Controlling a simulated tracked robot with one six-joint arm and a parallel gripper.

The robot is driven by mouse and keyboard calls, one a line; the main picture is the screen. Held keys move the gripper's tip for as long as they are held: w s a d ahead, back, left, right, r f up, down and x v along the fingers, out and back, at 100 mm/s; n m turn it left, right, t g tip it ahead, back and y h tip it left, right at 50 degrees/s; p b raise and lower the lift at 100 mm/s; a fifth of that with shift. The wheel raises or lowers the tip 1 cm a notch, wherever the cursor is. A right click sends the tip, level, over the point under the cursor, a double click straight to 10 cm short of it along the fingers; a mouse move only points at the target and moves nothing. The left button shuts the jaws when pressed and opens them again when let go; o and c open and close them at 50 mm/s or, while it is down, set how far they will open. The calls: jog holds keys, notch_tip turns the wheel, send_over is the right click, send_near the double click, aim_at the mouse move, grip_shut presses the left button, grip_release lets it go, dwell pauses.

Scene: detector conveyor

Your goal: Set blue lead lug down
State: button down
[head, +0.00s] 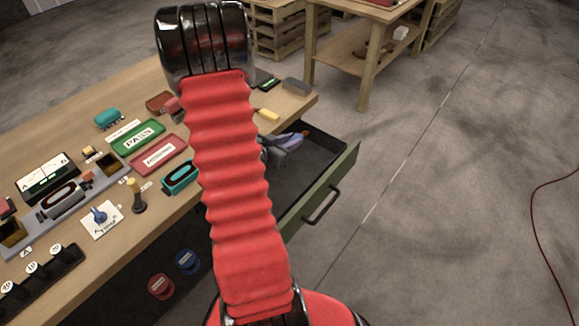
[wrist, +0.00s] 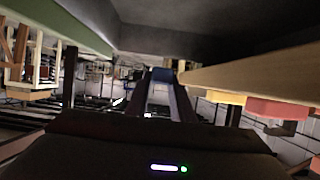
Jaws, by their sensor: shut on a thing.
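My gripper (head: 282,144) is partly hidden behind my red arm in the head view and reaches over the open drawer (head: 318,208). In the wrist view its two dark fingers (wrist: 162,88) are closed together around a small blue piece, the blue lead lug (wrist: 161,74), at their tips. The drawer has a green front and a dark interior. The lug is hard to pick out in the head view, and I cannot tell whether it touches the drawer floor. Another blue piece (head: 99,216) sits on a white card on the bench.
The wooden bench (head: 150,85) holds a green PASS tray (head: 137,138), a red tray (head: 159,155), a teal block (head: 180,177) and a yellow block (head: 268,116). The drawer sticks out from the bench's right side. Open floor lies right of it.

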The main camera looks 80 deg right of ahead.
send_over(291, 171)
notch_tip(291, 171, down, 8)
jog(key=shift+f, duration=0.15)
jog(key=shift+a, duration=0.1)
dwell(0.4)
jog(key=shift+f, duration=2.1)
jog(key=c, duration=1.5)
grip_release()
jog(key=shift+f, duration=0.1)
jog(key=shift+c, duration=0.2)
jog(key=shift+v, duration=3.75)
